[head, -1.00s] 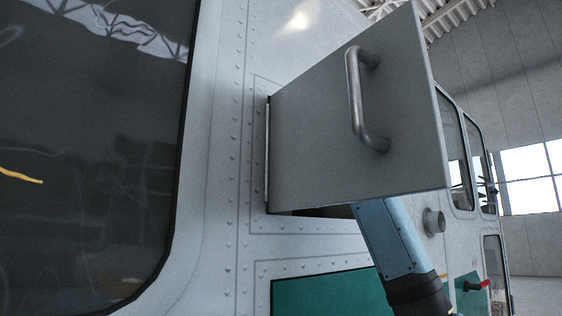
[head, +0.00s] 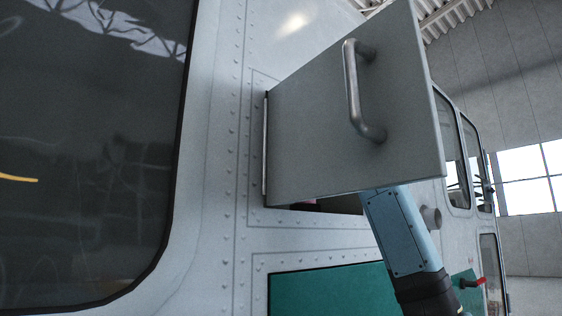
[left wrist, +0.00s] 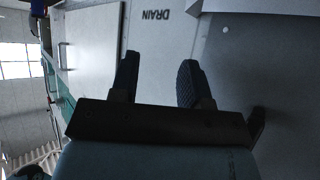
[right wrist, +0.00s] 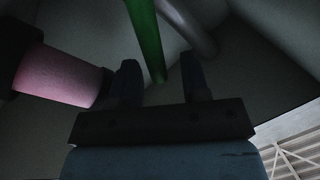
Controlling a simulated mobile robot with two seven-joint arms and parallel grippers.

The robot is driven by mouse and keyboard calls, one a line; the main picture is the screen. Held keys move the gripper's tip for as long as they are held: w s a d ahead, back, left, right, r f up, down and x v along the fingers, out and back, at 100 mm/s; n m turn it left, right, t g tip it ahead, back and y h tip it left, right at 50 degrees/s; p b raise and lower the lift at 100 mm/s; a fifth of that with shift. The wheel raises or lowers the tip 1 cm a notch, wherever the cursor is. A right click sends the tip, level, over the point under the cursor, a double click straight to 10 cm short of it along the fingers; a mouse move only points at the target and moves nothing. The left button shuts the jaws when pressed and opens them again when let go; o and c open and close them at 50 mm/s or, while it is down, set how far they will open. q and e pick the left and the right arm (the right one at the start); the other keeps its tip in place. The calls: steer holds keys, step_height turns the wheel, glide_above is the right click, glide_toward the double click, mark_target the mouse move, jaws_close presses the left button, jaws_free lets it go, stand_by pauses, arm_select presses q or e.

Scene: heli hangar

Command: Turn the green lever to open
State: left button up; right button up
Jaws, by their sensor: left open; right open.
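The green lever (right wrist: 147,40) shows in the right wrist view as a green bar coming down from the top edge. Its lower end sits between the two fingers of my right gripper (right wrist: 160,72), which is open around it. I cannot tell whether either finger touches it. In the head view the lever and this gripper are hidden behind the open grey door (head: 300,140); only my blue arm shows below it.
A pink pipe (right wrist: 62,75) lies left of the right gripper, close to its left finger. A grey pipe (right wrist: 188,25) passes behind the lever. The door has a metal handle (head: 352,90). A red-handled valve (head: 476,282) is at lower right on the fuselage.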

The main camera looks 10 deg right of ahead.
steer(key=b+v, duration=0.3)
steer(key=v, duration=0.8)
steer(key=shift+s+d+f, duration=0.1)
